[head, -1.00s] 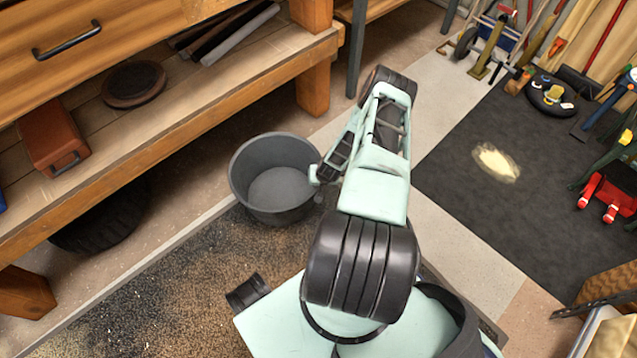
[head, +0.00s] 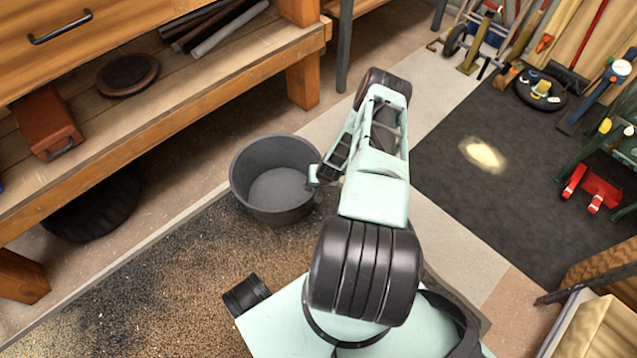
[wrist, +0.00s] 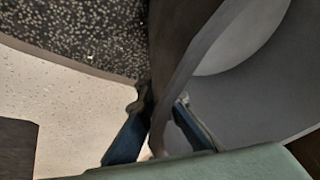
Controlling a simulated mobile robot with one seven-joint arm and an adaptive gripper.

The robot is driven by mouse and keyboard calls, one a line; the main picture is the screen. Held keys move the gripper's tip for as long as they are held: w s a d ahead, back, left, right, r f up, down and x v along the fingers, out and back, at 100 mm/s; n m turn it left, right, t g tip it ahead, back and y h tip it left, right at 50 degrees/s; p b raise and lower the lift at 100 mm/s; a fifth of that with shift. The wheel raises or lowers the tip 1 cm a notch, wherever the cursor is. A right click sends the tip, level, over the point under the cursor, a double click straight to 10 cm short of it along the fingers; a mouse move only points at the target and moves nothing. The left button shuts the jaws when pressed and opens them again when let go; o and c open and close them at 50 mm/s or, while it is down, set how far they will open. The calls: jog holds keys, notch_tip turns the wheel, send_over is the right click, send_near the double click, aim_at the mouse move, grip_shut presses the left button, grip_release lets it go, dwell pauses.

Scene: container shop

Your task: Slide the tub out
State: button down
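The dark grey round tub (head: 277,152) stands upright on the floor in front of the wooden bench, open side up, and looks empty. My gripper (head: 317,177) is at its right-hand rim in the head view. In the wrist view, the tub's wall (wrist: 180,70) runs between the two fingers of my gripper (wrist: 165,120), one finger outside and one inside. The fingers look shut on the wall. The fingertips' contact is partly hidden by the rim, and my arm covers the floor just right of the tub.
The wooden bench (head: 170,130) runs along the upper left, with a brown case (head: 45,122) on its shelf and a tyre (head: 95,208) beneath. A speckled dark mat (head: 150,275) lies at the lower left. A black mat (head: 455,190) with a pale patch is at right, tools beyond.

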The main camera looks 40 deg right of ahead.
jog(key=shift+s, duration=0.1)
jog(key=c, duration=2.1)
grip_release()
jog(key=v, duration=1.2)
